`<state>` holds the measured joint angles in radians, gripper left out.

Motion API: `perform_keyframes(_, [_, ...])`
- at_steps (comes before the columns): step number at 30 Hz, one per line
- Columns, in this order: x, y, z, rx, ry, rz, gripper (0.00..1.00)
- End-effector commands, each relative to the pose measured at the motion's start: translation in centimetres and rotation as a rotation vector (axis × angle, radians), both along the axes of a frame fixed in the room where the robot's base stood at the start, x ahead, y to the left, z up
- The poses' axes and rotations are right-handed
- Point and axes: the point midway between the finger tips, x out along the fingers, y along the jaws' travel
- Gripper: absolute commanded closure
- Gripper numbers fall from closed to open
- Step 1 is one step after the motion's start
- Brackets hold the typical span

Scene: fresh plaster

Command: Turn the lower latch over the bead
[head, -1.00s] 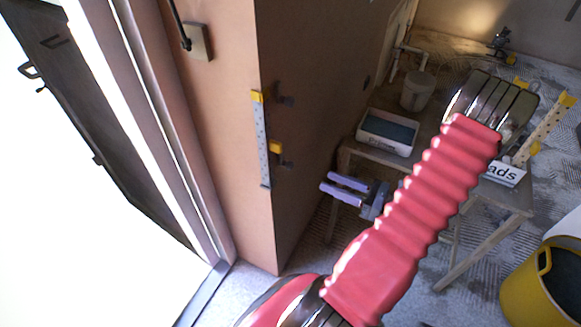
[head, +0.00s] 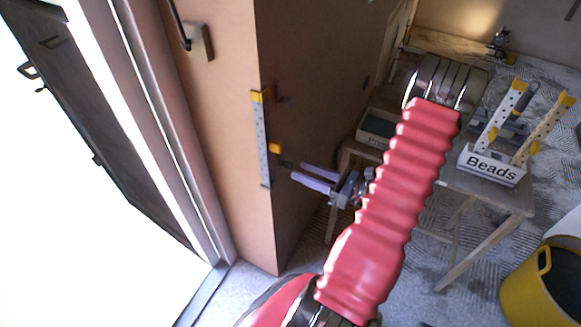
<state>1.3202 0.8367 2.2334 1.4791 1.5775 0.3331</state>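The bead (head: 262,150) is a grey perforated strip standing upright along the corner of the brown wall. A yellow upper latch (head: 257,96) lies across its top end. The lower latch (head: 274,148) is a small yellow piece on the side face, just right of the bead and apart from it. A dark part (head: 287,163) shows just below and right of it. My gripper (head: 298,171) has two lilac fingers with a gap between them. It is open and empty, its tips a little below and right of the lower latch. Whether they touch anything is unclear.
A work table (head: 485,196) behind my arm carries a box labelled Beads (head: 491,170) with perforated strips, and a partly hidden grey tray (head: 375,128). A yellow tub (head: 540,285) stands at lower right. A bright door opening is at left.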

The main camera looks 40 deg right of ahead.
Motion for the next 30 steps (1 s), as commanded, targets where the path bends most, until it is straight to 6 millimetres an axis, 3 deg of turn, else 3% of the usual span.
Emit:
perform_keyframes(12, [4.3,1.6,0.0,0.000,0.000,0.002,0.60])
perform_keyframes(24, [4.8,1.7,0.0,0.000,0.000,0.000,0.60])
perform_keyframes(30, [4.7,1.7,0.0,0.000,0.000,0.001,0.73])
